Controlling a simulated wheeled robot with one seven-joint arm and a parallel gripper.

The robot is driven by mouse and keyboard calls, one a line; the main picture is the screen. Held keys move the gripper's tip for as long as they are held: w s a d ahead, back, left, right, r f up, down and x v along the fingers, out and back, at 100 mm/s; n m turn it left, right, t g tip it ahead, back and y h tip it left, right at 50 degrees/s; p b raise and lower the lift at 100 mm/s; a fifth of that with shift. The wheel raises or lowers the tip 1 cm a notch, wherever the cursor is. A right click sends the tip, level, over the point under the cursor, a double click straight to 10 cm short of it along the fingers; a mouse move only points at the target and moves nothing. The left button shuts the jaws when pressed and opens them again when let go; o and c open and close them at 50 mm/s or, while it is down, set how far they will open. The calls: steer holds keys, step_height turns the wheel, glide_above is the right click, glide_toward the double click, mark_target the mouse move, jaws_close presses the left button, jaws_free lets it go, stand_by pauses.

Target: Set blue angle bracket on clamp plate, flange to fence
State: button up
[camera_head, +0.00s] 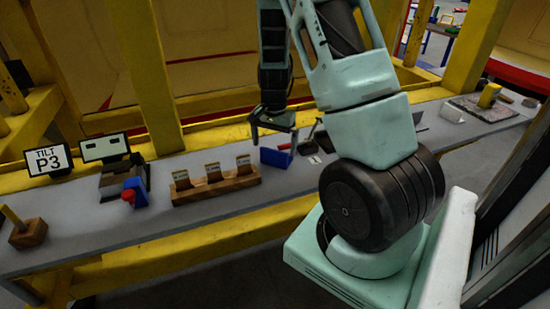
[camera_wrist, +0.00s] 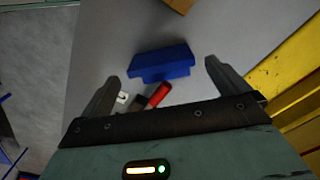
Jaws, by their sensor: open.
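The blue angle bracket (camera_head: 275,157) lies on the grey bench top, right of the wooden card rack. In the wrist view the bracket (camera_wrist: 162,60) lies just beyond and between my fingertips, with nothing gripping it. My gripper (camera_head: 273,132) is open and empty, pointing down above the bracket; its two fingers stand wide apart in the wrist view (camera_wrist: 162,73). A fixture with a blue block (camera_head: 137,190) and a red knob (camera_head: 128,196) stands left of the rack; it may hold the clamp plate, but plate and fence are hard to tell apart.
A red-handled tool (camera_wrist: 159,95) lies close to the bracket. The wooden rack (camera_head: 216,186) holds three cards. A TILT P3 sign (camera_head: 48,160) and a wooden block with a yellow peg (camera_head: 28,233) stand at left. Yellow posts (camera_head: 148,80) rise behind the bench.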

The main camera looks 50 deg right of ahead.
mark_target(274, 163)
steer(key=shift+d+f+p, duration=0.1)
steer(key=shift+f+p, duration=0.6)
steer(key=shift+f, duration=2.05)
steer(key=c, duration=1.1)
steer(key=shift+r, duration=0.35)
